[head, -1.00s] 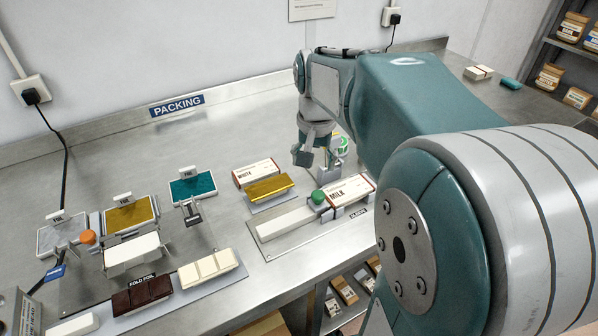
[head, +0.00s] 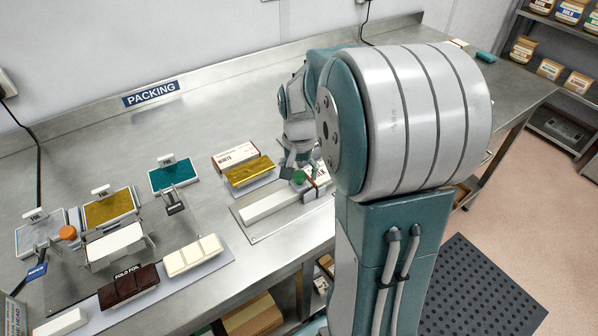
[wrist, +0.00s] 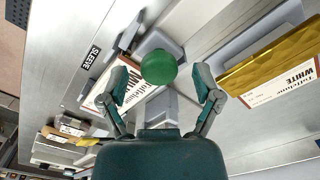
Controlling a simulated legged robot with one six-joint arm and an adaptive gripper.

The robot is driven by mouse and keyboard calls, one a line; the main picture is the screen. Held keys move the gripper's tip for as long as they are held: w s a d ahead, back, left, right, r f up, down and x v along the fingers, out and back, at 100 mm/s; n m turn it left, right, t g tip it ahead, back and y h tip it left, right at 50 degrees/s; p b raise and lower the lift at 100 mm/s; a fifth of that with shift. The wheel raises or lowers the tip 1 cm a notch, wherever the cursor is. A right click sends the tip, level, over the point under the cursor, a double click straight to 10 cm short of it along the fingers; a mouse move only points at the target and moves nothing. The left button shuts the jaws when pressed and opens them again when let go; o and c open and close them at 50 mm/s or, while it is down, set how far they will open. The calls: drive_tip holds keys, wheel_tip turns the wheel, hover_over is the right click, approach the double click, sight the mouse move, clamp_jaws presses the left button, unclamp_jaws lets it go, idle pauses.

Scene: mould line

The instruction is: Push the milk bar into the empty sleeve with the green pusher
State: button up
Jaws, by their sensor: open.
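The green pusher knob (head: 299,177) stands on the sleeve fixture, beside the MILK sleeve (head: 322,172). In the wrist view the knob (wrist: 158,67) lies between the spread fingers of my gripper (wrist: 163,76), with no visible grip on it. The MILK sleeve (wrist: 130,88) shows partly behind one finger there. In the head view my gripper (head: 297,158) is just above and behind the knob, and my arm hides part of the sleeve. A long pale block or track (head: 265,206) lies left of the knob. I cannot tell the milk bar apart from the fixture.
A WHITE sleeve (head: 234,155) and a gold-wrapped bar (head: 248,171) lie close behind the fixture. Foil stands, a dark bar (head: 128,286) and a cream bar (head: 194,256) are at left. The bench behind, near the PACKING sign (head: 151,94), is clear.

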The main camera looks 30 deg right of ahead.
drive_tip(key=shift+f, duration=0.2)
clamp_jaws()
drive_tip(key=a, duration=1.5)
drive_tip(key=shift+d, duration=0.1)
drive_tip(key=shift+c, duration=0.2)
unclamp_jaws()
drive_tip(key=shift+o, duration=0.2)
drive_tip(key=shift+a, duration=0.4)
